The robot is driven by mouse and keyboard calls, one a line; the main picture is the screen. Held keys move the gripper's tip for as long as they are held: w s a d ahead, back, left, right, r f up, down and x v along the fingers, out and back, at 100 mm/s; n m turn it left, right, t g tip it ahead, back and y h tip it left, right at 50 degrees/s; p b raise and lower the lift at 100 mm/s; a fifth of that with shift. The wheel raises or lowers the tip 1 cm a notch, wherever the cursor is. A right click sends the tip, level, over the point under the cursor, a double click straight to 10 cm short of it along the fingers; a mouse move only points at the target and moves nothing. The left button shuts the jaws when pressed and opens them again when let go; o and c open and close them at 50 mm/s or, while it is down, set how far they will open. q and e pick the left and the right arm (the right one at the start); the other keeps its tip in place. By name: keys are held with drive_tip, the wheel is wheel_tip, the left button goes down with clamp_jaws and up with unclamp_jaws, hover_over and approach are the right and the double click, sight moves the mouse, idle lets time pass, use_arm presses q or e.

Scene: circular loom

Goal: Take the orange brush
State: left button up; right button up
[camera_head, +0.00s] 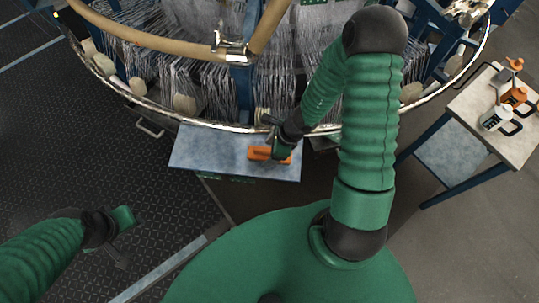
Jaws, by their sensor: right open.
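The orange brush (259,153) lies on a grey-blue panel (205,155) in front of the loom. My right gripper (279,152) is right over the brush's right part and hides some of it. It is open; whether it touches the brush I cannot tell. My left gripper (124,222) is at the lower left, over the dark floor, far from the brush. Its fingers are small and dark, so its opening is unclear.
The circular loom (243,85) with its shiny ring and many white threads stands just behind the panel. The textured floor (80,150) at left is clear.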

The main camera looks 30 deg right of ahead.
drive_tip(key=shift+s+r, duration=0.15)
drive_tip(key=c, duration=0.6)
clamp_jaws()
